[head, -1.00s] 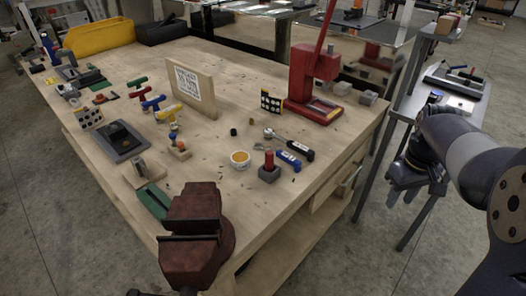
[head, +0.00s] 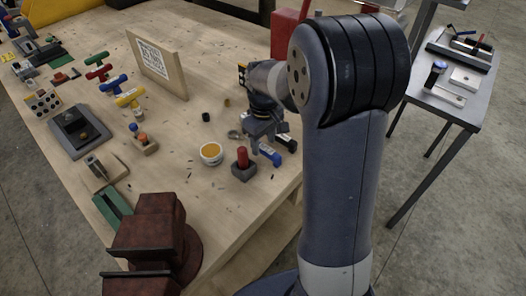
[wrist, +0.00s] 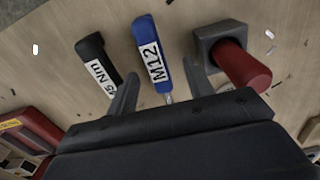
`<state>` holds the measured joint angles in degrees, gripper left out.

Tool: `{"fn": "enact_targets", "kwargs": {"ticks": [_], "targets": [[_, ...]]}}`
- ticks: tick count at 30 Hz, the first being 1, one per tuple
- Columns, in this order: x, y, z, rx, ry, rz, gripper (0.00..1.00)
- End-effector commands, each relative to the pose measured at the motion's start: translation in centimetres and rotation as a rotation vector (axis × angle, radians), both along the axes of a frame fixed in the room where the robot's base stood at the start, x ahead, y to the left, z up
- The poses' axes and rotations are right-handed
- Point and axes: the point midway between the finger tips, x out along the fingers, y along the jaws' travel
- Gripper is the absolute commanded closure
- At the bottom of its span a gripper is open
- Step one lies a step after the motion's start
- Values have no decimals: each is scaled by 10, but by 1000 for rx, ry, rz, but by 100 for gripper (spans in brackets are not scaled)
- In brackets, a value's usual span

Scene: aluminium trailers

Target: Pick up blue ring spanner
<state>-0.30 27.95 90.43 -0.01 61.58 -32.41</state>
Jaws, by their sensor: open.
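The blue ring spanner (wrist: 151,55) lies on the wooden bench, its blue handle labelled M12. In the head view its blue handle (head: 270,154) shows just below my gripper (head: 264,138). My gripper is open above the spanner. In the wrist view the two fingers (wrist: 160,72) stand on either side of the blue handle, with nothing held. The spanner's far end is hidden behind the gripper body.
A black-handled tool (wrist: 97,66) marked Nm lies left of the spanner. A grey block with a red cylinder (wrist: 240,65) stands close on the right. A tub with yellow contents (head: 211,153) and a dark red vise (head: 150,235) are nearby on the bench.

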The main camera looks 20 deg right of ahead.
Motion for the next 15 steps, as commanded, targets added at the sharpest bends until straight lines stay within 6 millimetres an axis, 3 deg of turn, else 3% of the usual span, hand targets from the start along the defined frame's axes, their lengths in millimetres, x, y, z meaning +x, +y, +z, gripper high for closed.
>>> {"fn": "enact_targets", "kwargs": {"ticks": [6, 15], "targets": [[-3, 0, -32, 0, 5, 0, 51], [-2, 0, -38, -1, 1, 0, 51]]}}
